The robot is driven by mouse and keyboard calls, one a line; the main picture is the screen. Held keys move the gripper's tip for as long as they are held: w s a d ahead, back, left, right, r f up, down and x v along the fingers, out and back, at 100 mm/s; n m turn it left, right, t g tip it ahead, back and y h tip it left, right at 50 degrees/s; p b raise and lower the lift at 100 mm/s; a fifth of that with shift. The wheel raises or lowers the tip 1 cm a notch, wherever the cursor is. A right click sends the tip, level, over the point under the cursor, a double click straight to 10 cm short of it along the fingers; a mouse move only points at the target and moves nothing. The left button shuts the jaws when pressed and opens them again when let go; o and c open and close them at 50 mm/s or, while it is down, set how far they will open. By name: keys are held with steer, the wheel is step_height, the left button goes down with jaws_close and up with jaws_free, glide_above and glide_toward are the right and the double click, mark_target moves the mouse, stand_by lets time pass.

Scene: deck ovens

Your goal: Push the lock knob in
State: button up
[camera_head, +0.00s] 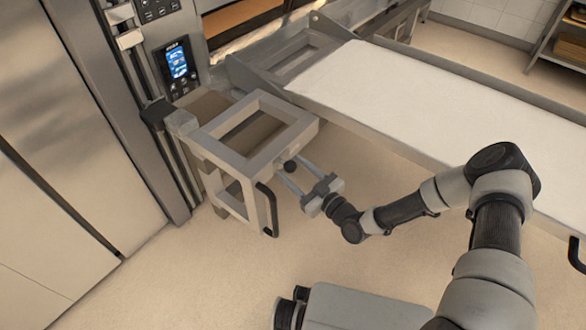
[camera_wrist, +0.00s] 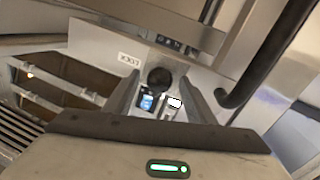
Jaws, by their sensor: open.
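The lock knob (camera_head: 290,166) is a small round black knob on the side of a grey metal frame (camera_head: 225,150). In the wrist view the knob (camera_wrist: 159,77) shows head-on, in front of a metal plate with a small label (camera_wrist: 128,57) that seems to read LOCK upside down. My gripper (camera_head: 294,170) reaches the frame from the right. In the wrist view its two fingers (camera_wrist: 160,95) are apart, one on each side of the knob, with nothing held between them. I cannot tell how far the knob sticks out, or whether a finger touches it.
A black curved handle (camera_head: 269,208) hangs on the frame near my gripper; it also shows in the wrist view (camera_wrist: 268,62). A long white loading belt (camera_head: 440,100) extends to the right. The oven's lit control panel (camera_head: 177,62) is behind. The floor in front is clear.

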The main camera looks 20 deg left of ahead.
steer(key=p+v, duration=0.2)
steer(key=v, duration=1.5)
